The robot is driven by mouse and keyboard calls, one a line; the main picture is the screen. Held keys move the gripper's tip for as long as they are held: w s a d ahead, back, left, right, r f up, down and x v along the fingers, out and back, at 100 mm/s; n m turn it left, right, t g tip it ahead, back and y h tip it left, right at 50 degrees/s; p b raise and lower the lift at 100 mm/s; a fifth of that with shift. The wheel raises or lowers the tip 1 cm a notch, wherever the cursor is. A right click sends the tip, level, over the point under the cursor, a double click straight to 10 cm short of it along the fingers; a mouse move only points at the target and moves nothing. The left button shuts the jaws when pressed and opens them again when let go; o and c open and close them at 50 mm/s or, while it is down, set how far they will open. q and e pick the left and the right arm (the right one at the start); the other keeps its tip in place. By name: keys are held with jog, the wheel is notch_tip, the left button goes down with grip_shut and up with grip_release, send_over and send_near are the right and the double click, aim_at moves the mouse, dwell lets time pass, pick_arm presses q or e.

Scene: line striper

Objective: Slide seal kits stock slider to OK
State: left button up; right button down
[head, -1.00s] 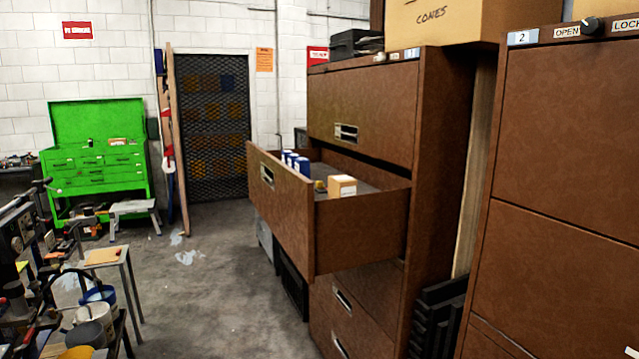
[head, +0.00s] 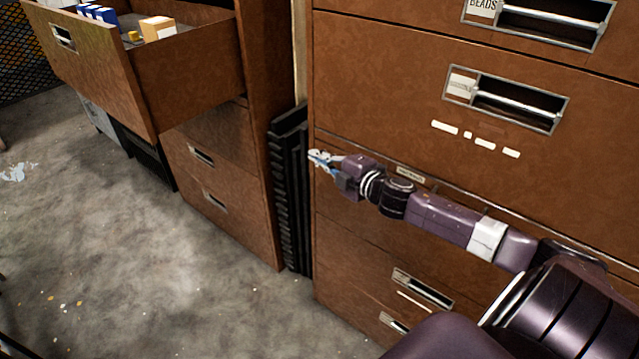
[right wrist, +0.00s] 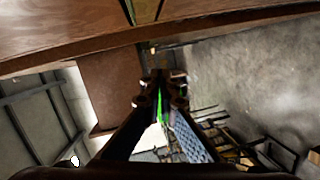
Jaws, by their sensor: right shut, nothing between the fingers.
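I cannot make out a seal kits stock slider or an OK mark in either view. My right gripper (head: 317,157) is in front of the left edge of the near brown cabinet (head: 390,60) in the head view, with nothing held. Its fingers also show in the right wrist view (right wrist: 160,76), shut and empty. A small label plate (head: 410,174), too small to read, sits on this cabinet to the right of the gripper. My left gripper is not in view.
A drawer (head: 185,85) of the farther cabinet stands open, holding blue boxes (head: 97,14) and an orange-white box (head: 158,28). Black slatted panels (head: 290,195) stand between the cabinets. The concrete floor (head: 130,260) at the left is mostly clear.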

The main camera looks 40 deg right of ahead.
jog(key=s+a+r+n+g+y, duration=0.1)
jog(key=a+r+n+y, duration=0.3)
jog(key=r, duration=0.4)
jog(key=s+a+r+n+y+b, duration=0.1)
jog(key=s+a+r+n+y, duration=0.1)
jog(key=a+r+n, duration=0.55)
jog(key=s+a+r+n+g+y, duration=0.1)
jog(key=a+r+n+y, duration=0.2)
jog(key=r, duration=0.7)
jog(key=s+d+r+n+g+h, duration=0.2)
jog(key=s+d+n+h, duration=0.1)
jog(key=s+n, duration=0.2)
jog(key=s+d+r+n+g+h+b, duration=0.1)
jog(key=s+d+r+n+g+h, duration=0.2)
jog(key=s, duration=0.6)
jog(key=shift+s+d+n, duration=0.15)
jog(key=shift+s+n, duration=0.05)
jog(key=shift+n, duration=0.85)
jog(key=shift+r, duration=0.1)
